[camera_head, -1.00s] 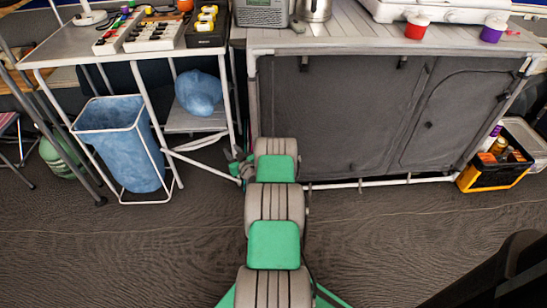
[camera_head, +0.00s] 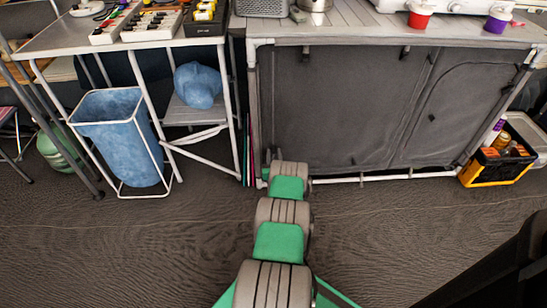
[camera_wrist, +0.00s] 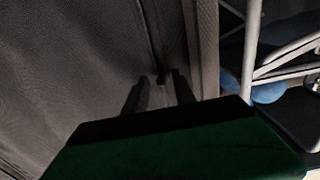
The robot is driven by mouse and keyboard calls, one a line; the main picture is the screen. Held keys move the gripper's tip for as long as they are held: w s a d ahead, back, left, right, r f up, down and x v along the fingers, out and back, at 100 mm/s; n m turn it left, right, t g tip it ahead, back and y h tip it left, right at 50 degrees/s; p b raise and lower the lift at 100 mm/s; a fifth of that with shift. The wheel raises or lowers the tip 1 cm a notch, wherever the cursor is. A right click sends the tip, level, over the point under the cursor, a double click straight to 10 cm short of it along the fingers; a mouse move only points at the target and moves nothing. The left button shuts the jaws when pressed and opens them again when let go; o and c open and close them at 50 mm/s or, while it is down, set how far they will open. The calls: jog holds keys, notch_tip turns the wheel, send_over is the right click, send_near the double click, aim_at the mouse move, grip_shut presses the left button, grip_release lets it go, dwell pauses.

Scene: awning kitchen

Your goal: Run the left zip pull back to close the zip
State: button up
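The dark grey fabric cabinet front (camera_head: 340,110) stands under the counter. A curved zip seam outlines the right door panel, and small dark tabs show on the front. My gripper (camera_head: 272,158) is low at the cabinet's left edge, largely hidden behind my own arm. In the wrist view my gripper (camera_wrist: 159,82) has its two dark fingers apart, pointing at the fabric (camera_wrist: 70,55). A small dark tab (camera_wrist: 162,76), which looks like the left zip pull, shows between the fingertips on a seam. I cannot tell whether the fingers touch it.
A blue bin (camera_head: 124,140) in a white frame and a side table (camera_head: 75,42) stand to the left. An orange and black tool box (camera_head: 494,168) is at the right. Red (camera_head: 419,17) and purple (camera_head: 496,22) cups stand on the counter. The floor in front is clear.

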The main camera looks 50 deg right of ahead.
grip_shut()
dwell(1.4)
